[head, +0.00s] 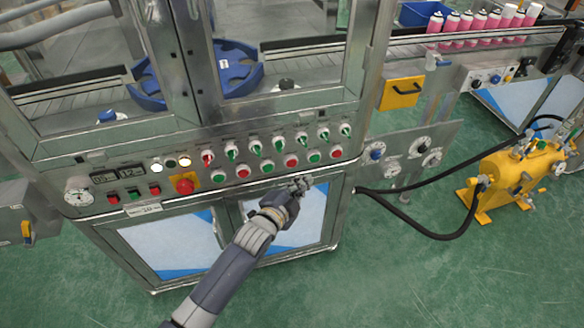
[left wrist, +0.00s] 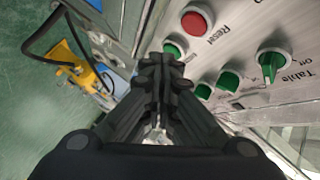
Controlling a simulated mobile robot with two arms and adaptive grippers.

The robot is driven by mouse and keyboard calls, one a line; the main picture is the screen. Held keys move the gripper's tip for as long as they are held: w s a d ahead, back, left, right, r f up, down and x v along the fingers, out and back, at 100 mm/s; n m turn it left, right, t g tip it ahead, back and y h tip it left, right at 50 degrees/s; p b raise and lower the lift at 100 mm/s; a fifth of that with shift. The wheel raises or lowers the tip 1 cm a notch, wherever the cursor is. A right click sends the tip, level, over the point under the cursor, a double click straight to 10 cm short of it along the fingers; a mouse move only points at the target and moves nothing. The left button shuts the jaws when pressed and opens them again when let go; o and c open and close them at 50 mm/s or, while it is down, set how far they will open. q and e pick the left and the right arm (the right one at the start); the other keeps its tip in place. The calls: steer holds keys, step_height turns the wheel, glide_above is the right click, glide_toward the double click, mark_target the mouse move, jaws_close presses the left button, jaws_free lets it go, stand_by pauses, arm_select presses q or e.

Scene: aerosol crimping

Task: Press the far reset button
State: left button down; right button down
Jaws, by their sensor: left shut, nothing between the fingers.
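A sloped metal control panel (head: 130,205) carries a row of round red and green buttons below a row of switches. The rightmost red button (head: 336,152) and the green button (head: 314,156) beside it are at the row's right end. In the left wrist view, a red button (left wrist: 197,20) has the word "Reset" near it, with a green button (left wrist: 174,48) close by. I cannot tell which is the far reset button. My left gripper (head: 304,183) is shut and empty, just below the row; its fingertips (left wrist: 163,64) appear close to the green button. My right gripper is out of view.
Green rotary switches, including one (left wrist: 272,62) labelled "Table", lie near the fingers. A red emergency stop (head: 185,184) sits left on the panel. A yellow pump unit (head: 515,175) with black hoses stands right. Pink cans (head: 466,27) line the conveyor.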

mark_target(292, 163)
arm_select(q)
steer(key=shift+w+a+b, duration=0.2)
steer(key=shift+w+a, duration=0.1)
steer(key=shift+w, duration=0.55)
steer(key=shift+w+a+b, duration=0.2)
steer(key=shift+w+a, duration=0.05)
steer(key=shift+w, duration=0.55)
steer(key=shift+w, duration=0.1)
steer(key=shift+w+a, duration=0.1)
steer(key=shift+w, duration=0.15)
steer(key=shift+w+a, duration=0.15)
steer(key=shift+w, duration=0.25)
stand_by(0.8)
steer(key=shift+s+d+p, duration=0.25)
steer(key=shift+s+p, duration=0.15)
steer(key=shift+s, duration=0.4)
